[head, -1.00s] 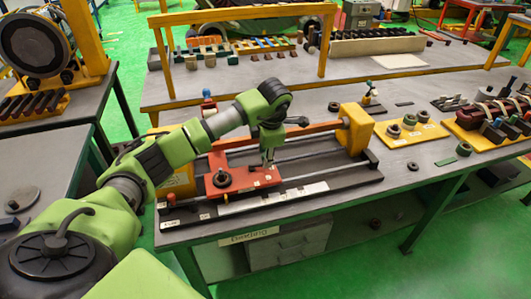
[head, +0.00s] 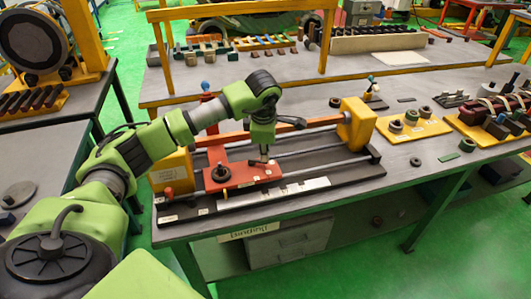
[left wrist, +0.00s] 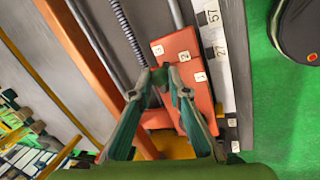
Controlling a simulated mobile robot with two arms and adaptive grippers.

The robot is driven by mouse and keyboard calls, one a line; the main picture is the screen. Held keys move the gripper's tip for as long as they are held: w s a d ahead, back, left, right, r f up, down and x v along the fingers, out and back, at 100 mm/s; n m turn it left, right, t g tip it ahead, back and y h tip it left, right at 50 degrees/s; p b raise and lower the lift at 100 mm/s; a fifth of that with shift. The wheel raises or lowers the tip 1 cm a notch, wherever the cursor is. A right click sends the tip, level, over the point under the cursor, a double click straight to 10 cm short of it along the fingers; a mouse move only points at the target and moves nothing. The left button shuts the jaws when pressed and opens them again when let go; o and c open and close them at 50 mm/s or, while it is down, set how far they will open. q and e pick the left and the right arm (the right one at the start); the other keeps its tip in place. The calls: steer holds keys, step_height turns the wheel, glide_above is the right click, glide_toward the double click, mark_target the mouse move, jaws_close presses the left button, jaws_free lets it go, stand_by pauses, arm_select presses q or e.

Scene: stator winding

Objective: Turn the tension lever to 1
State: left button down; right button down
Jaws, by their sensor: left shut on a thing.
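The red carriage (head: 240,174) sits on the rails of the winding fixture, with a round dark knob (head: 222,172) on its left. In the left wrist view the carriage (left wrist: 183,48) carries small white number tags, one reading 1 (left wrist: 200,77). My left gripper (head: 264,157) points down over the carriage's right part. In the left wrist view its fingertips (left wrist: 160,74) are closed around a small dark piece, which appears to be the tension lever. The fingers largely hide it, so its exact setting cannot be told. My right gripper is not in view.
Yellow end blocks (head: 357,122) and an orange bar (head: 300,125) border the rails. A white scale strip (head: 285,191) runs along the front. A yellow board with rings (head: 412,128) lies to the right. A red post with a blue top (head: 205,88) stands behind.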

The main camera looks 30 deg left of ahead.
arm_select(q)
steer(key=m+b, duration=0.1)
steer(key=m, duration=0.1)
steer(key=s+m+h+b, duration=0.1)
steer(key=shift+s+f+m+t+b, duration=0.2)
steer(key=shift+m+t+b, duration=0.1)
steer(key=shift+m+b, duration=0.1)
steer(key=m, duration=0.1)
steer(key=s+m+h+b, duration=0.1)
steer(key=shift+a+r+m, duration=0.1)
steer(key=shift+a+m, duration=0.05)
steer(key=shift+m, duration=0.25)
steer(key=m+b, duration=0.1)
steer(key=m, duration=0.1)
steer(key=shift+s+a+m+h+b, duration=0.2)
steer(key=shift+s+m+h+b, duration=0.1)
steer(key=shift+s+b, duration=0.1)
steer(key=shift+s+a+r+m+h+b, duration=0.1)
steer(key=shift+s+a+m+h+b, duration=0.15)
steer(key=shift+m, duration=0.55)
steer(key=shift+s+a+r+m+h+b, duration=0.15)
steer(key=shift+s+m+h, duration=0.1)
steer(key=shift+m, duration=0.55)
steer(key=shift+g, duration=0.4)
steer(key=c, duration=1.9)
jaws_free()
steer(key=shift+f, duration=0.1)
